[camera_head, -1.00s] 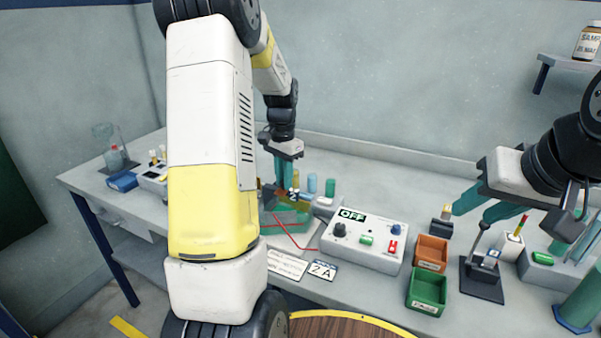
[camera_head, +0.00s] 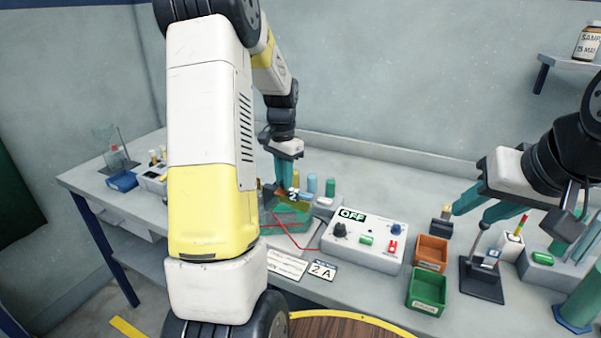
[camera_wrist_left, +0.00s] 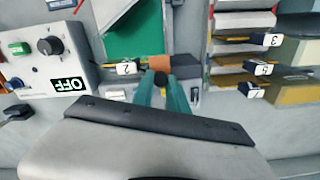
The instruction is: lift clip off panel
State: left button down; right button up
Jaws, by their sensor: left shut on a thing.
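My left gripper (camera_head: 284,184) reaches down at the plating tank area, behind my own forearm. In the left wrist view its teal fingers (camera_wrist_left: 164,92) are shut on a small dark clip (camera_wrist_left: 161,79). The clip is beside a copper-orange panel (camera_wrist_left: 158,64), which also shows in the head view (camera_head: 293,204). I cannot tell whether clip and panel touch. A green tank (camera_wrist_left: 134,38) is next to the panel, with a tag marked 2 (camera_wrist_left: 126,68) nearby. My right gripper (camera_head: 466,210) has its teal fingers apart, over the right of the bench.
A white power box (camera_head: 365,240) reads OFF. A red wire (camera_head: 288,236) runs between it and the tank. An orange bin (camera_head: 431,252) and a green bin (camera_head: 427,289) stand to its right. The wrist view shows a rack with numbered tags (camera_wrist_left: 262,67).

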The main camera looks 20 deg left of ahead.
aim_at(273, 187)
pick_arm(q)
jog(key=shift+w+a, duration=0.2)
jog(key=shift+a, duration=0.8)
jog(key=shift+w+a, duration=0.15)
jog(key=shift+a, duration=0.8)
jog(key=c, duration=1.6)
grip_release()
notch_tip(273, 187, up, 8)
jog(key=shift+f, duration=0.1)
